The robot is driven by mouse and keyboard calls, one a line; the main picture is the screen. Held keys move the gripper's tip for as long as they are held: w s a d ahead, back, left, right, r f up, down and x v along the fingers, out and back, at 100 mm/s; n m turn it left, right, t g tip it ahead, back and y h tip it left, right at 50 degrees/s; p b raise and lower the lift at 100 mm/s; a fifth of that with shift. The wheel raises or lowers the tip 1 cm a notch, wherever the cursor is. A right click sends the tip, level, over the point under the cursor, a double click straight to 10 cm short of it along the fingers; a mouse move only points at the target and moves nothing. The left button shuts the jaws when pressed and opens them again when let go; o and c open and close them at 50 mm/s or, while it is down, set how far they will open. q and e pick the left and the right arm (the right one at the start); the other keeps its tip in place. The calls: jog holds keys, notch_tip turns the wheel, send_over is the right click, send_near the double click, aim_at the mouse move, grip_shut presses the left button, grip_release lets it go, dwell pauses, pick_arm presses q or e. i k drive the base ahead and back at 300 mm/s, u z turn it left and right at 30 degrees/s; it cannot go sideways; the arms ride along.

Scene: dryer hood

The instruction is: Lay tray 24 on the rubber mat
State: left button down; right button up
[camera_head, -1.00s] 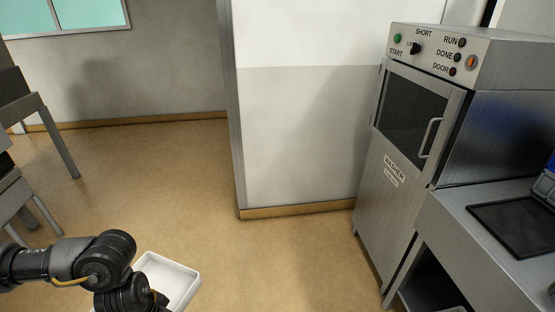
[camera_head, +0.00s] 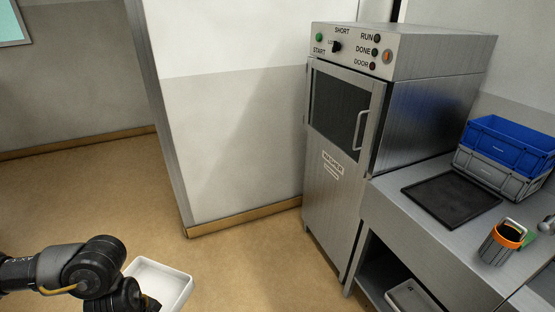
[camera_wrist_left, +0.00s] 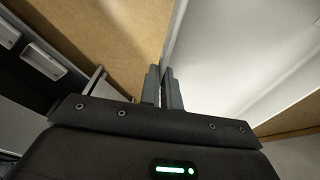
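A white, shallow tray (camera_head: 163,281) shows at the bottom left of the head view, partly behind my left arm. In the left wrist view its white inside (camera_wrist_left: 250,60) fills the right side. My left gripper (camera_wrist_left: 163,78) is shut on the tray's side wall, one finger on each side, holding it above the floor. No number is readable on it. The black rubber mat (camera_head: 452,199) lies flat and bare on the steel bench, right of the washer. The tray is well to the left of the mat. My right gripper is not in view.
The washer (camera_head: 340,150) stands with its door shut, left of the bench (camera_head: 400,213). Blue and grey crates (camera_head: 510,145) are stacked behind the mat. An orange-rimmed dark cup (camera_head: 500,243) stands right of it. Another white tray (camera_head: 412,297) lies on the lower shelf.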

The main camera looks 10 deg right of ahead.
aim_at(452, 196)
jog(key=z, duration=2)
